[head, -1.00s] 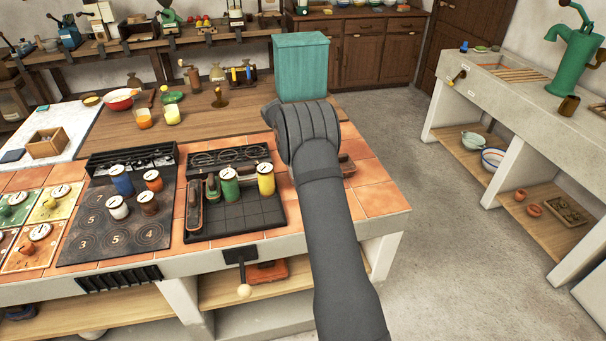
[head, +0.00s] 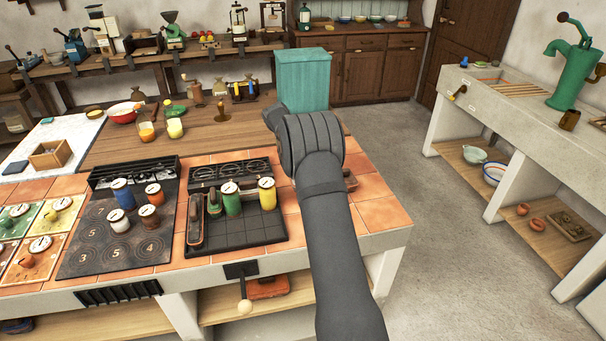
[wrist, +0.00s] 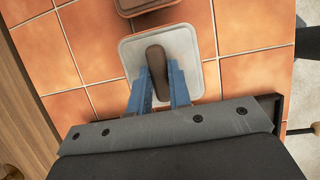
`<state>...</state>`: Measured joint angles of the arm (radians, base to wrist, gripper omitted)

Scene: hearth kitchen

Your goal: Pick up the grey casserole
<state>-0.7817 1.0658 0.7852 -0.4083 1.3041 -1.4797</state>
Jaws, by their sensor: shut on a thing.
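The grey casserole shows from above in the wrist view as a pale grey, rounded-square lid (wrist: 186,46) with a brown bar handle (wrist: 156,66). My gripper (wrist: 160,84) has its two blue fingers on either side of that handle and is shut on it. Orange tiles lie beneath the casserole. I cannot tell whether its base touches them. In the head view my own arm hides the fingers and the casserole.
A brown lidded dish (wrist: 145,5) is close beyond the casserole. A teal box (head: 302,82) stands behind my wrist. A black grid tray (head: 255,228) with green and yellow canisters is to the left. The tiled counter's right end (head: 383,214) is clear.

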